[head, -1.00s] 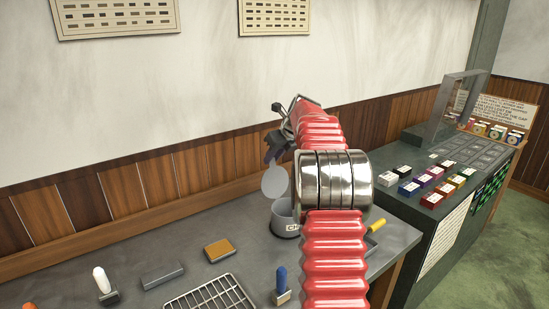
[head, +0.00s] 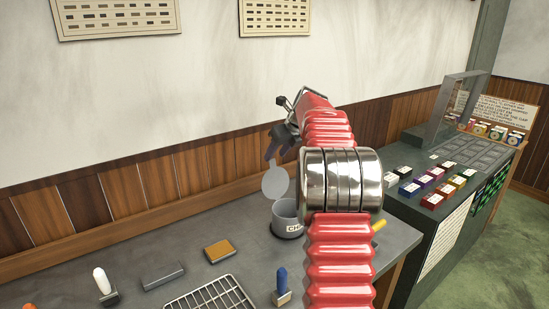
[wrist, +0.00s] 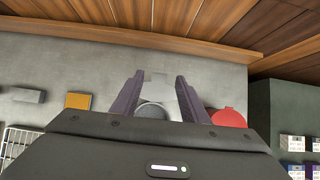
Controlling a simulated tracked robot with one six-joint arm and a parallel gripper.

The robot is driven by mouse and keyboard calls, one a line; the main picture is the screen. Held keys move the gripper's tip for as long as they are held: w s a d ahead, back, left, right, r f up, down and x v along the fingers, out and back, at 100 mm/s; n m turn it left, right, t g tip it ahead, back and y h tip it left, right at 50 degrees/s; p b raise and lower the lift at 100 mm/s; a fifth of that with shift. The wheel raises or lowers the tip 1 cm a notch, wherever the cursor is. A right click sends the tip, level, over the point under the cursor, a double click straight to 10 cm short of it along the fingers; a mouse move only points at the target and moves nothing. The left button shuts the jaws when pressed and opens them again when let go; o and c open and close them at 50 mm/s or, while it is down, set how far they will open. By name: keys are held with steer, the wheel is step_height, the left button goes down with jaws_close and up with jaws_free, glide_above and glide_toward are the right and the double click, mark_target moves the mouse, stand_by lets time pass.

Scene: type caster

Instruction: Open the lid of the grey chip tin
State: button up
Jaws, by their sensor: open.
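The grey chip tin (head: 287,222) stands on the bench with its mouth open, its right side partly hidden by my arm. Its pale round lid (head: 275,183) is raised, standing steeply at the tin's back-left rim. My gripper (head: 271,152) is just above the lid, with dark fingers pointing down. In the wrist view my gripper (wrist: 156,90) has its fingers spread, with the pale lid (wrist: 156,80) showing between them and the tin's dark round mouth (wrist: 152,110) below. Whether a finger touches the lid I cannot tell.
A red round object (wrist: 228,118) is right of the fingers in the wrist view. The panelled wall (head: 165,180) is close behind.

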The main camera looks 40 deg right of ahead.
steer(key=v, duration=1)
steer(key=shift+s, duration=0.15)
steer(key=s+a+f+n+g, duration=0.2)
steer(key=s+a+f+n, duration=0.6)
steer(key=n, duration=0.8)
steer(key=s+a+f+n, duration=0.2)
steer(key=s+a+n, duration=0.5)
steer(key=a, duration=0.4)
steer(key=s+a+f+n, duration=0.2)
steer(key=s+a+n, duration=0.4)
steer(key=a, duration=0.5)
steer(key=s+a+f+n, duration=0.1)
steer(key=s+a+n, duration=0.6)
steer(key=a, duration=0.5)
steer(key=shift+s+f+n, duration=0.3)
steer(key=shift+s+f, duration=0.1)
steer(key=shift+s, duration=0.6)
